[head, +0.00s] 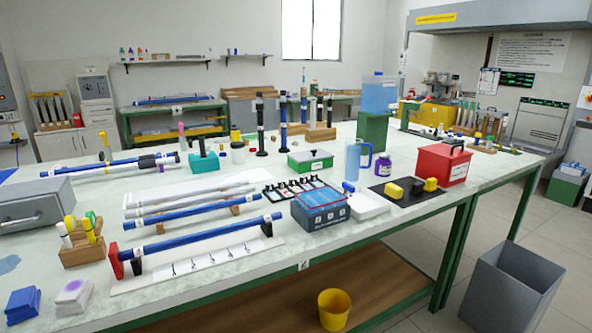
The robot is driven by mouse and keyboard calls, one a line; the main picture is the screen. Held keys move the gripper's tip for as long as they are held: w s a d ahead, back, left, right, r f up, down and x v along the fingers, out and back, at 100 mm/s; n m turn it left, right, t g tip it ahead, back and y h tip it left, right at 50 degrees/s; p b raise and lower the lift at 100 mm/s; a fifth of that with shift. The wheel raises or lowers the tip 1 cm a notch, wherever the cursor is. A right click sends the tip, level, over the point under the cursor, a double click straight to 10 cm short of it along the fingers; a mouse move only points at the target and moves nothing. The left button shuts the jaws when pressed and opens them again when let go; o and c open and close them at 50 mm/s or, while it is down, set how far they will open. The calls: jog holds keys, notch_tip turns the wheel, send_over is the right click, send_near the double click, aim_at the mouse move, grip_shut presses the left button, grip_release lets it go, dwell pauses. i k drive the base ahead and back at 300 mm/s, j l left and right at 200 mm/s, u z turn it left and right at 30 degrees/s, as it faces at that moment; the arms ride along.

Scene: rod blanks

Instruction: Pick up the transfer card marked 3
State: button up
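I cannot pick out a card clearly marked 3. A white strip (205,267) lies along the front of the table, with several small dark marks on it that are too small to read surely. A black rack with small white pieces (291,189) stands near the middle of the table; any markings on them are unreadable. My gripper is not in view.
Blue rods (202,233) on supports lie across the left of the table (253,268). A blue-grey box (320,208), a red toolbox (443,164) and a blue jug (354,160) stand to the right. A grey bin (512,285) and a yellow bucket (334,309) are below.

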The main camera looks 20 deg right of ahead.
aim_at(269, 186)
jog(key=i+z, duration=0.2)
jog(key=i, duration=0.6)
jog(key=i+j+z, duration=0.15)
jog(key=i, duration=0.6)
